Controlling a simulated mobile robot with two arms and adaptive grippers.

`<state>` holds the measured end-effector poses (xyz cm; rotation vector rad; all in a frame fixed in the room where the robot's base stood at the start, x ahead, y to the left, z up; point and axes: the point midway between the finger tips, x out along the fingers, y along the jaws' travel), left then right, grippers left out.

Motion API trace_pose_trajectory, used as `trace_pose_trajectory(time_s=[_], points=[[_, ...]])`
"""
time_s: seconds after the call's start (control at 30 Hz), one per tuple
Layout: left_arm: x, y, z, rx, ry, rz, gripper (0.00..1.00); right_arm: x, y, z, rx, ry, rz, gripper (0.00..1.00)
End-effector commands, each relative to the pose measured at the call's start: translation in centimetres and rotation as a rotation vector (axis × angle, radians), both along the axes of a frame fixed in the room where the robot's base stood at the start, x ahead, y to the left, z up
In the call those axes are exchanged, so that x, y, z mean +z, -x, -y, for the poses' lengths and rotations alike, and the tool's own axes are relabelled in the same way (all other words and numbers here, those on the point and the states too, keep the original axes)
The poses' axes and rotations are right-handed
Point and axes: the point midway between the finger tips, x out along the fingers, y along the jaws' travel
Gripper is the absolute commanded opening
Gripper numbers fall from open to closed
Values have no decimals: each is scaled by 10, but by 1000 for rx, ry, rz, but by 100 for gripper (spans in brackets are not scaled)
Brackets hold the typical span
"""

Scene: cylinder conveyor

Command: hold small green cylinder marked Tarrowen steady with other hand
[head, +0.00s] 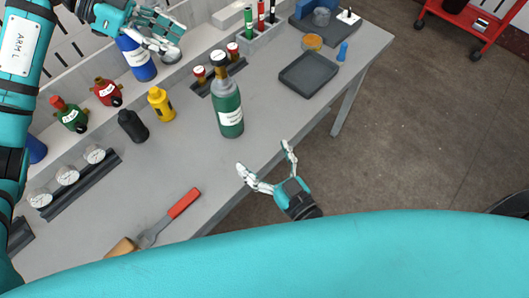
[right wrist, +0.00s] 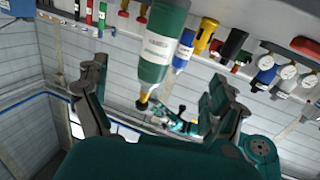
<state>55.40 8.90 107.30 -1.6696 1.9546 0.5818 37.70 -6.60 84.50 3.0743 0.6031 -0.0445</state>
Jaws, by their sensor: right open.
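The green cylinder (head: 228,108) has a grey shoulder, a dark neck and a white label too small to read surely. It stands upright on the grey bench (head: 270,125). It appears upside down in the right wrist view (right wrist: 158,60), between my fingers in the picture but beyond them. My right gripper (head: 264,157) is open and empty, near the bench's front edge, apart from the cylinder, lower right of it. My left gripper (head: 160,30) is at the back of the bench, over a blue cylinder (head: 137,60); whether its fingers grip anything is unclear.
A yellow fitting (head: 160,104) and a black one (head: 132,126) stand left of the green cylinder. A rack with gauges (head: 82,180) and a red-handled tool (head: 170,216) lie farther left. A dark tray (head: 308,74) sits to the right. Bench is clear between cylinder and right gripper.

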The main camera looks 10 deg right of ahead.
Motion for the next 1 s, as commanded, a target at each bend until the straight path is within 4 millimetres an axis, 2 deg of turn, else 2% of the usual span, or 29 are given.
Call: trace_pose_trajectory(time_s=[0.1,0.27,0.8,1.0], points=[[0,0,0,0,0,0,38,13,-4,-2,0,-13,26,95],[0,0,0,0,0,0,38,15,-19,-7,0,-16,30,95],[0,0,0,0,0,0,38,15,-117,-48,0,-14,30,95],[0,0,0,0,0,0,38,15,-147,-60,0,-15,28,95]])
